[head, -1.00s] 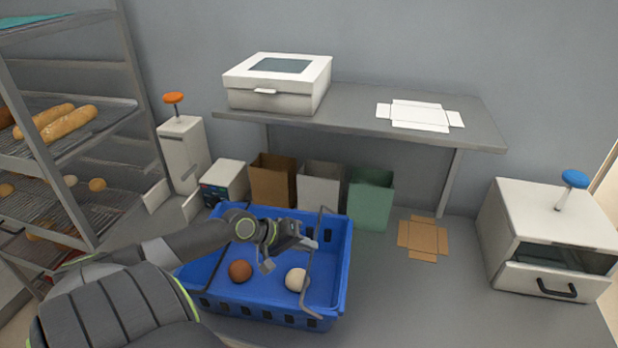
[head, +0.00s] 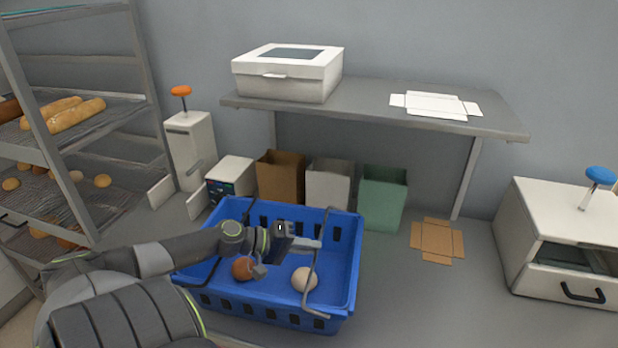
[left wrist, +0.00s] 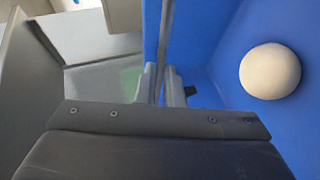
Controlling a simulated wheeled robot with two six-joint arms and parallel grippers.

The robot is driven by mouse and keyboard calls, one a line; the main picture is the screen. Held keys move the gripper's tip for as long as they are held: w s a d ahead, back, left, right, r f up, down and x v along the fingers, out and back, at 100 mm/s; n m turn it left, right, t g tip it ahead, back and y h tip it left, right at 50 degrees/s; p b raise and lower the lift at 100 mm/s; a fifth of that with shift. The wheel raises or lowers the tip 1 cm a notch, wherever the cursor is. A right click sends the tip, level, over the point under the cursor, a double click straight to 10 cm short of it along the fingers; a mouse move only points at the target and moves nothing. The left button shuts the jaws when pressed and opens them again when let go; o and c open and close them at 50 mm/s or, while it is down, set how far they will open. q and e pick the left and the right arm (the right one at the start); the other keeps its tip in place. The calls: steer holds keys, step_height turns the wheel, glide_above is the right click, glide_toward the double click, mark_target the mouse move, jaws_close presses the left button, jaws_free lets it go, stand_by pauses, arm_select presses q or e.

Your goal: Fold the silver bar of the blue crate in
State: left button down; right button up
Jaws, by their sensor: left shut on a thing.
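The blue crate (head: 351,270) stands on the grey counter, with a brown round thing (head: 243,269) and a pale round thing (head: 304,279) inside. Its silver bar (head: 309,275) is at the right side, leaning over the inside of the crate. My left gripper (head: 316,244) is shut on this bar, around its middle. In the left wrist view the bar (left wrist: 166,35) runs upright between the fingertips (left wrist: 161,84), and the pale round thing (left wrist: 270,71) lies to the right. A second bar (head: 216,266) at the crate's left is partly hidden by my arm. My right gripper is not in view.
Brown (head: 281,178), white (head: 329,183) and green (head: 382,198) open boxes stand close behind the crate. A shelf (head: 370,104) overhangs them. A flat cardboard piece (head: 437,240) and a white drawer unit (head: 560,240) are to the right. A bread rack (head: 140,70) is at left.

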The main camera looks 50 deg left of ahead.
arm_select(q)
steer(key=shift+f, duration=0.1)
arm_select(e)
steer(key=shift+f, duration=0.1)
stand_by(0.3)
arm_select(q)
steer(key=c, duration=1.5)
jaws_free()
steer(key=shift+a, duration=0.1)
steer(key=shift+c, duration=0.2)
